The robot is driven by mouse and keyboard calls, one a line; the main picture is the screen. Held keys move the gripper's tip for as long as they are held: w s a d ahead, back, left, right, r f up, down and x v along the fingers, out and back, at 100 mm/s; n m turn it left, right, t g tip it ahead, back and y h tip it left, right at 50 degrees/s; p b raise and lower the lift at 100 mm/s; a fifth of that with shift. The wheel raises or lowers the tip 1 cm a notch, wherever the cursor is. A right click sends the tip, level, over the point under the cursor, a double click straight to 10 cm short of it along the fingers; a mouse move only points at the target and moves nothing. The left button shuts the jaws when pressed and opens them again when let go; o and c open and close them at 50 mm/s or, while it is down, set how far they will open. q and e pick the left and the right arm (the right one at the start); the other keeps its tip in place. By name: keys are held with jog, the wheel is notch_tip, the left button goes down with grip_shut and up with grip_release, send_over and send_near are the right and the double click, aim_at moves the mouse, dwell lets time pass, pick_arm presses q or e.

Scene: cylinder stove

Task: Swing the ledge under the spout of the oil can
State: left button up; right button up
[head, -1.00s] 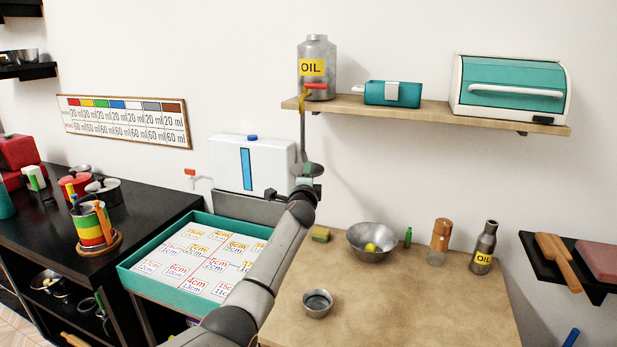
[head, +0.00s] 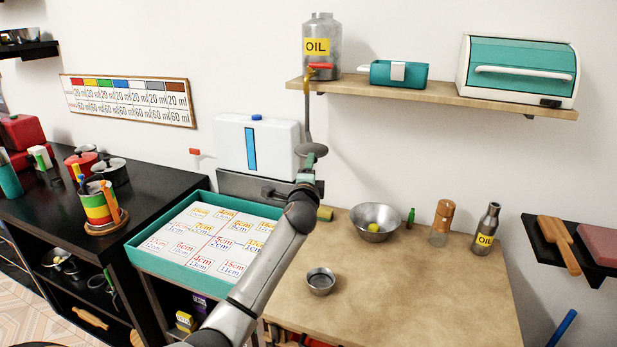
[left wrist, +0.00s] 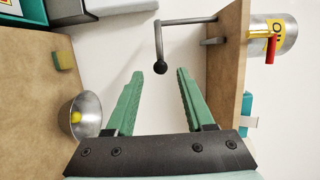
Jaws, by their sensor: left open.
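The oil can (head: 322,45) with its yellow OIL label and red tap handle stands at the left end of the wall shelf. The ledge (head: 313,150) shows as a grey rounded piece on a metal rod hanging from the shelf below the can's spout (head: 307,80). In the left wrist view its bent rod (left wrist: 185,21) ends in a dark ball (left wrist: 160,67). My left gripper (head: 306,176) is open just below the ledge. In the left wrist view my left gripper (left wrist: 158,73) has its green fingers to either side of the ball, which looks apart from both. My right gripper is not seen.
The shelf (head: 440,93) also carries a teal box (head: 399,75) and a teal bread bin (head: 520,70). Below, the wooden table (head: 400,290) holds bowls and bottles. A white tank (head: 256,145) stands left of my gripper. The wall right of the rod is clear.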

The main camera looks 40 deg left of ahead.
pick_arm(q)
jog(key=shift+v, duration=2.25)
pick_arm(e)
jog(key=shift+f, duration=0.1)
